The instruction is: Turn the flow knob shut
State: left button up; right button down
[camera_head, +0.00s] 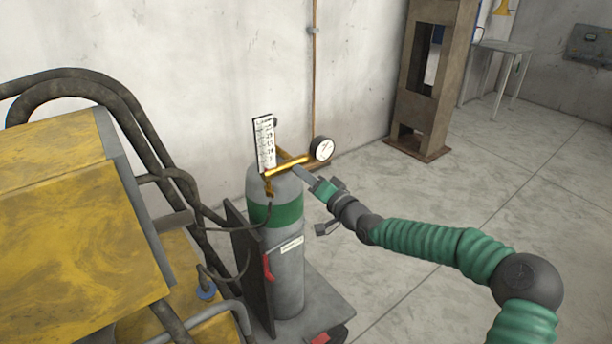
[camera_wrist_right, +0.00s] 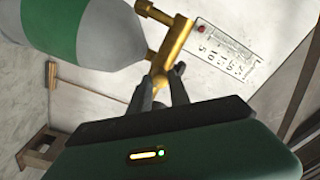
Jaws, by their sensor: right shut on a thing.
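A grey gas cylinder (camera_head: 288,255) with a green band stands upright, topped by a brass regulator (camera_head: 288,165) with a round dial gauge (camera_head: 322,148) and an upright white flow scale (camera_head: 264,143). My right gripper (camera_head: 298,172) reaches in from the right to the brass fitting. In the right wrist view its fingertips (camera_wrist_right: 167,78) are closed around a brass end piece, which I take as the flow knob (camera_wrist_right: 160,68). The fingers partly hide the knob, and its turn angle cannot be told. The flow scale also shows there (camera_wrist_right: 228,48). My left gripper is not in view.
The cylinder stands on a grey cart base (camera_head: 325,310) beside a yellow machine (camera_head: 70,210) with dark tubular rails. A wall is close behind. A brown steel column (camera_head: 408,130) and a small table (camera_head: 503,48) stand at the back right. The floor on the right is clear.

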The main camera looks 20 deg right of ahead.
jog(key=n+b, duration=0.2)
jog(key=n, duration=0.5)
jog(key=n+b, duration=0.2)
jog(key=n, duration=0.6)
jog(key=n+b, duration=0.3)
jog(key=n, duration=0.5)
jog(key=shift+f+g, duration=0.3)
jog(key=shift+g, duration=0.1)
jog(key=c, duration=1.6)
grip_release()
jog(key=o, duration=0.4)
jog(key=shift+w, duration=0.1)
jog(key=shift+r, duration=0.15)
